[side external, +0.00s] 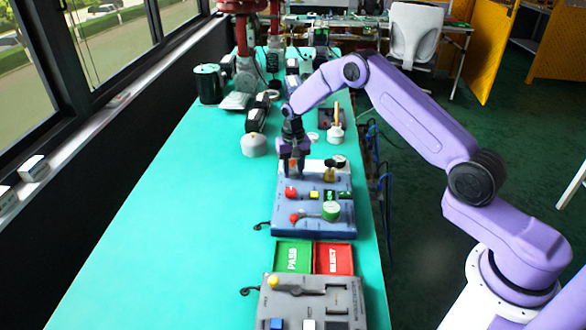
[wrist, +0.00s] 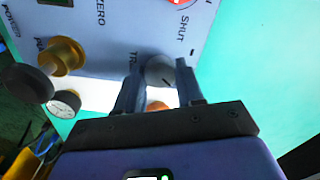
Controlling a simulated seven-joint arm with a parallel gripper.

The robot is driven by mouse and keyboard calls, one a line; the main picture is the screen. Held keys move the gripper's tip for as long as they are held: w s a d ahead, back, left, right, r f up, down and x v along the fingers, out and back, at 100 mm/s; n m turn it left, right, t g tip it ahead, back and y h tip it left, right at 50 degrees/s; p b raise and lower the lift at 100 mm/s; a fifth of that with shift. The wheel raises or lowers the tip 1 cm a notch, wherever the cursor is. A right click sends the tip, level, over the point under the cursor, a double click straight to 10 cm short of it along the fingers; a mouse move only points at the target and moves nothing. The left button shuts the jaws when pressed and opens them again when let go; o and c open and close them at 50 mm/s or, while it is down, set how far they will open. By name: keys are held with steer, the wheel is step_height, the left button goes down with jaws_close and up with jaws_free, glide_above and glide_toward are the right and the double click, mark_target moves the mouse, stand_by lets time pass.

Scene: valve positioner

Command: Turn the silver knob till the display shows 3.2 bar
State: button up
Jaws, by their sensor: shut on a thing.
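The silver knob (wrist: 158,70) sits on the blue-grey panel, between the two fingers of my gripper (wrist: 160,78) in the wrist view. My gripper is shut on it; a dark mark shows on the knob. In the side view my gripper (side external: 293,172) points down at the back left of the blue positioner box (side external: 308,222), and the knob cannot be made out there. Labels ZERO and SHUT show on the panel, and one starting TR is partly covered. Small dark-green windows (side external: 330,195) show on the box, but no pressure reading is legible.
A red button (side external: 290,192) and yellow square (side external: 314,194) lie just in front of my gripper. A brass knob (wrist: 62,55), black knob (wrist: 28,83) and round gauge (wrist: 65,101) stand nearby. PASS (side external: 293,256) and REJECT (side external: 333,258) trays lie nearer the camera. The left table is clear.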

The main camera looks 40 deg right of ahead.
mark_target(292, 172)
steer(key=o, duration=1)
steer(key=shift+o, duration=0.2)
steer(key=shift+r, duration=0.1)
step_height(292, 172, up, 17)
steer(key=shift+r, duration=0.15)
steer(key=shift+a, duration=0.15)
